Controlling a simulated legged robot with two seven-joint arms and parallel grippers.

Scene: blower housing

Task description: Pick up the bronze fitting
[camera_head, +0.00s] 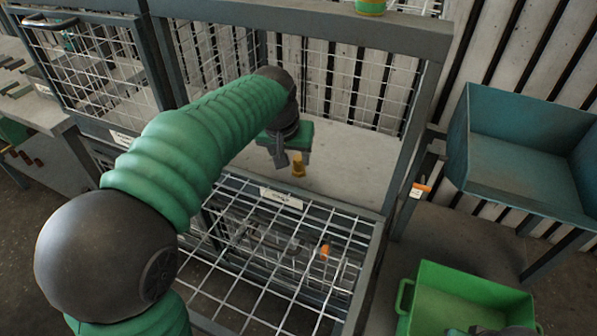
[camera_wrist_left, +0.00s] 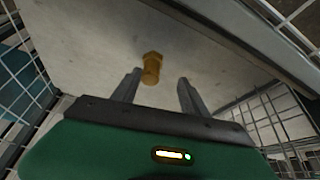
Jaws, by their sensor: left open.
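The bronze fitting (camera_head: 298,168) sits on the pale shelf (camera_head: 350,170) inside the wire-mesh cage. It is a small golden-brown piece with a wider head, and it also shows in the left wrist view (camera_wrist_left: 152,68). My left gripper (camera_head: 292,160) reaches into the cage and hangs right by the fitting. In the left wrist view its two fingers (camera_wrist_left: 156,85) are apart, with the fitting a little beyond the tips and between their lines, nearer the left finger. Nothing is held.
Mesh panels and a grey frame (camera_head: 408,130) surround the shelf. A mesh lid (camera_head: 270,285) lies in front, with an orange part (camera_head: 324,252) beneath it. A blue bin (camera_head: 525,175) and a green crate (camera_head: 408,300) stand at the right.

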